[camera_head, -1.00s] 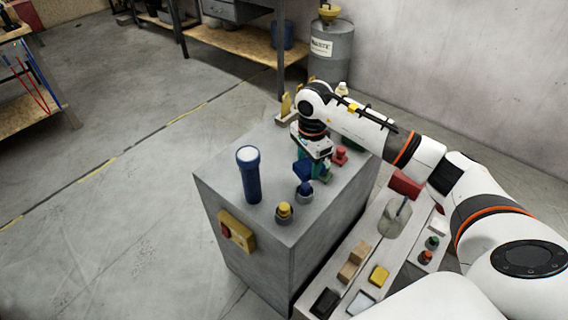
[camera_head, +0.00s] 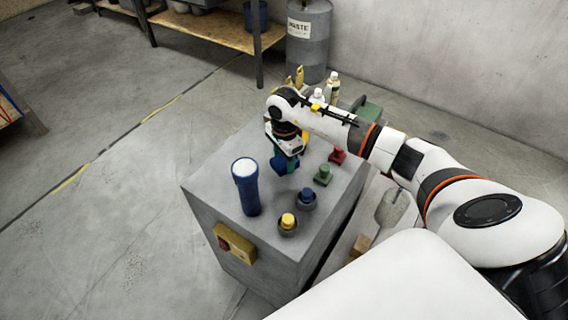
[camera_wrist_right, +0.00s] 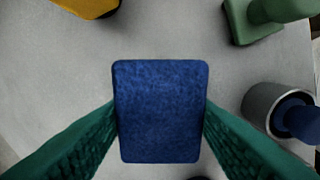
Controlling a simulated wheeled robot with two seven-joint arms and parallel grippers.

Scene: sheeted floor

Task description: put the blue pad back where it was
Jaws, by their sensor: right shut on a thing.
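My right gripper (camera_head: 288,154) is shut on the blue pad (camera_head: 284,164) above the grey cabinet top (camera_head: 225,208). In the right wrist view the pad (camera_wrist_right: 160,110) is a flat blue block with rounded corners, upright in the picture between the two green fingers (camera_wrist_right: 160,128). I cannot tell its exact height over the surface. A blue peg in a grey cup (camera_head: 306,200) stands to the right of the pad, nearer to me; the cup also shows at the right of the wrist view (camera_wrist_right: 272,105). My left gripper is not in view.
A blue cylinder with a white top (camera_head: 248,188) stands left of the pad. A yellow peg in a cup (camera_head: 288,222), a green piece (camera_head: 323,175) and a red piece (camera_head: 338,155) stand on the cabinet. Bottles (camera_head: 333,88) stand behind. A yellow switch box (camera_head: 236,244) is on the front.

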